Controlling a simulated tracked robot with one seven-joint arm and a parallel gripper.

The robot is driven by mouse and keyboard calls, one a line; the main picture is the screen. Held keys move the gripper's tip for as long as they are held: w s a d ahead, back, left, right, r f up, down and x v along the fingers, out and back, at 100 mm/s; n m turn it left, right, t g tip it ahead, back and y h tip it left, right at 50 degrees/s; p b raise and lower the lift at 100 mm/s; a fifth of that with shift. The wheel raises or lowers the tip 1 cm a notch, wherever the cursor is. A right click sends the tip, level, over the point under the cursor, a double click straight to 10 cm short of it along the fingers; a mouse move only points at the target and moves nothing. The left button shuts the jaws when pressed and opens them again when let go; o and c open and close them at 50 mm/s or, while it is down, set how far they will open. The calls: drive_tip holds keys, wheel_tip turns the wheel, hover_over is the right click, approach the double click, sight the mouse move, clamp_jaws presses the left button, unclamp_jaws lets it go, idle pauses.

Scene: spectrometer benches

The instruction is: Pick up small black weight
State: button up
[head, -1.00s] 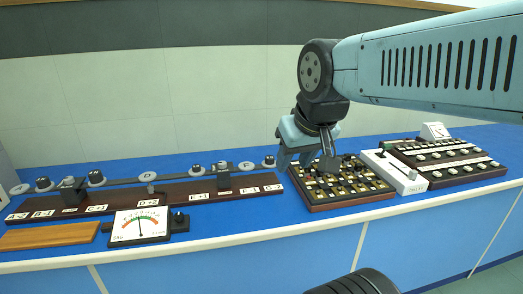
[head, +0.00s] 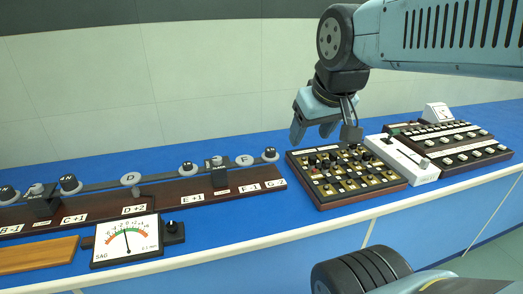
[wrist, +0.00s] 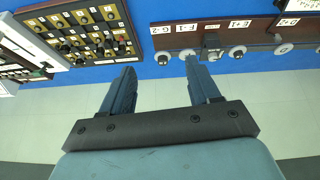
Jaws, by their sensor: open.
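My gripper (head: 313,134) is open and empty, raised above the back left of a board with brass blocks and black plugs (head: 347,179). I cannot tell which small dark piece is the black weight.
A dial meter (head: 126,241) stands at the bench's front, with a wooden block (head: 38,255) to its left. A white switch box (head: 402,158) and a black knob panel (head: 452,144) stand right of the brass board. Bare blue bench (head: 240,212) lies between meter and board.

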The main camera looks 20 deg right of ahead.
drive_tip(key=shift+o, duration=0.6)
drive_tip(key=w+n, duration=0.3)
drive_tip(key=w+n+g+h, duration=0.1)
drive_tip(key=w+n, duration=0.1)
drive_tip(key=n, duration=0.1)
drive_tip(key=shift+w+d+f, duration=0.1)
drive_tip(key=shift+w+d, duration=0.1)
drive_tip(key=shift+w, duration=0.2)
drive_tip(key=n+g+h, duration=0.1)
drive_tip(key=n+h, duration=0.1)
drive_tip(key=n, duration=1.8)
approach(270, 149)
drive_tip(key=x, duration=0.2)
drive_tip(key=shift+w+d+f, duration=0.1)
drive_tip(key=shift+w+f, duration=0.2)
drive_tip(key=shift+s+x, duration=0.15)
drive_tip(key=shift+x, duration=1.35)
drive_tip(key=shift+s+x, duration=0.15)
drive_tip(key=shift+x, duration=1.35)
drive_tip(key=shift+f, duration=0.1)
drive_tip(key=c, duration=1.3)
